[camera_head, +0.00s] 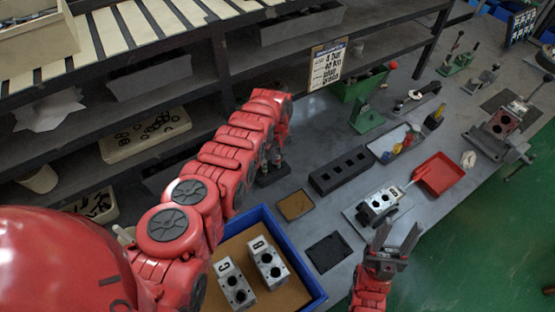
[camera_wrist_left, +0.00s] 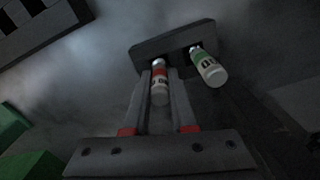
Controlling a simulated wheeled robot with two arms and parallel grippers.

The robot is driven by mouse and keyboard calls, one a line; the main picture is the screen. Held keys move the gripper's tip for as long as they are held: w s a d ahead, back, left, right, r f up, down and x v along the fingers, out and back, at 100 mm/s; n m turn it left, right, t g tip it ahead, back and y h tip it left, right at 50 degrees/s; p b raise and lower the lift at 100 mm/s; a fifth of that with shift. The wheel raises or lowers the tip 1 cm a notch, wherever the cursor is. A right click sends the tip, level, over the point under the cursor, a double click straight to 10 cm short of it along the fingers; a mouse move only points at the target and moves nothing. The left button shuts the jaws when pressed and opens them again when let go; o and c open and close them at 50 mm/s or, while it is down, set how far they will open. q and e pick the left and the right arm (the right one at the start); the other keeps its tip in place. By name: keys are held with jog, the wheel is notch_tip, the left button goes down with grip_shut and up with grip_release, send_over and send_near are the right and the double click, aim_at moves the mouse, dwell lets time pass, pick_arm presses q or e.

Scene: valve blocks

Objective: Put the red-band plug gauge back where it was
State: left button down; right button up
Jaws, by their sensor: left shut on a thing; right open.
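The red-band plug gauge (camera_wrist_left: 160,82) is between the fingers of my left gripper (camera_wrist_left: 158,103), which is shut on it. Its silver end points at the dark gauge stand (camera_wrist_left: 145,50); I cannot tell whether it sits in a hole. The green-band plug gauge (camera_wrist_left: 208,68) stands in the stand just to the right. In the head view my left arm largely hides the left gripper and the gauges, and the stand (camera_head: 272,176) shows below the arm's end. My right gripper (camera_head: 397,238) is open and empty, near the front edge of the bench.
A blue tray (camera_head: 312,284) holds two valve blocks marked C (camera_head: 234,284) and D (camera_head: 267,261). Another valve block (camera_head: 379,203) sits on a plate near my right gripper. A black slotted block (camera_head: 341,170) and a red dustpan (camera_head: 440,173) lie to the right. Shelves rise behind.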

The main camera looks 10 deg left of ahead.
pick_arm(q)
jog(key=shift+f, duration=0.1)
jog(key=c, duration=0.7)
grip_release()
jog(key=shift+c, duration=0.2)
notch_tip(320, 180, up, 7)
jog(key=p, duration=0.4)
jog(key=shift+a+f, duration=0.15)
notch_tip(320, 180, up, 4)
jog(key=shift+w+r, duration=0.1)
jog(key=shift+r, duration=0.15)
jog(key=shift+r+b, duration=0.3)
jog(key=shift+r, duration=0.25)
jog(key=shift+s, duration=0.2)
